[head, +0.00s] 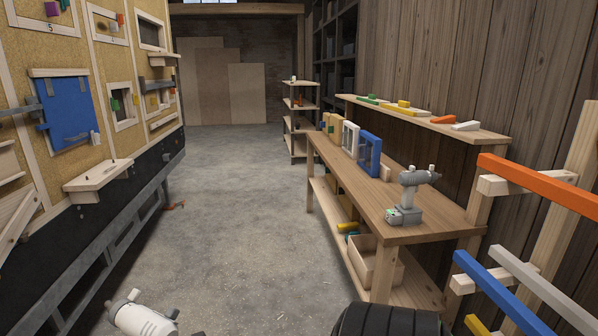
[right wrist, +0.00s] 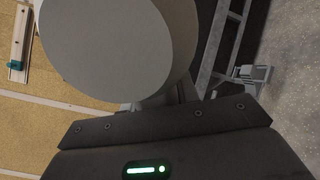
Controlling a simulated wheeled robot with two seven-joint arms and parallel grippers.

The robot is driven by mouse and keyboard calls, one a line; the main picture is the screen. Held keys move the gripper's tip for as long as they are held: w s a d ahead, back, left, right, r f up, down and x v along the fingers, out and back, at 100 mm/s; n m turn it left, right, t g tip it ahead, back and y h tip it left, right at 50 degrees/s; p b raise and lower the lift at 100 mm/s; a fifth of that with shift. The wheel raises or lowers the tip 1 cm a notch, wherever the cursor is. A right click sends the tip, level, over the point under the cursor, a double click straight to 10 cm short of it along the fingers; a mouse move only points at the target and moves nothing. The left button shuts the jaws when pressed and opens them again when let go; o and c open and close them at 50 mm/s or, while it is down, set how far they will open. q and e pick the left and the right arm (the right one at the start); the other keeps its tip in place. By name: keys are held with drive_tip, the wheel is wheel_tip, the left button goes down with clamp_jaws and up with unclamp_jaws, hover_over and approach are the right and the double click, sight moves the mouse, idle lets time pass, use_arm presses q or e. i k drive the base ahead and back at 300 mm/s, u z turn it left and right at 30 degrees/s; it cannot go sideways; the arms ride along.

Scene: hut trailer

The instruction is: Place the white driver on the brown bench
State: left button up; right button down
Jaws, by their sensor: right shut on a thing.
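The white driver (head: 145,318) shows at the bottom left of the head view, lying tilted in the air and partly cut off by the frame edge. In the right wrist view a large round grey end of the driver (right wrist: 105,45) fills the top middle, very close to the camera. My right gripper (right wrist: 165,98) is shut on it; its fingertips are mostly hidden behind the driver. The brown bench (head: 440,210) stands along the right wall, apart from the held driver. My left gripper is not in view.
A grey driver (head: 410,195) stands on the bench's near part, with blue (head: 369,151) and white frames farther back. A wooden bin (head: 378,265) sits below. Coloured rails (head: 540,185) and a black tyre (head: 390,322) are nearby. The board wall (head: 30,130) stands left. The floor between is clear.

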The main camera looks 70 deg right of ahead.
sight(377, 200)
drive_tip(key=z, duration=0.2)
drive_tip(key=i, duration=0.35)
drive_tip(key=z, duration=1)
drive_tip(key=i, duration=1.4)
drive_tip(key=z, duration=1.3)
drive_tip(key=i, duration=1.6)
drive_tip(key=z, duration=0.6)
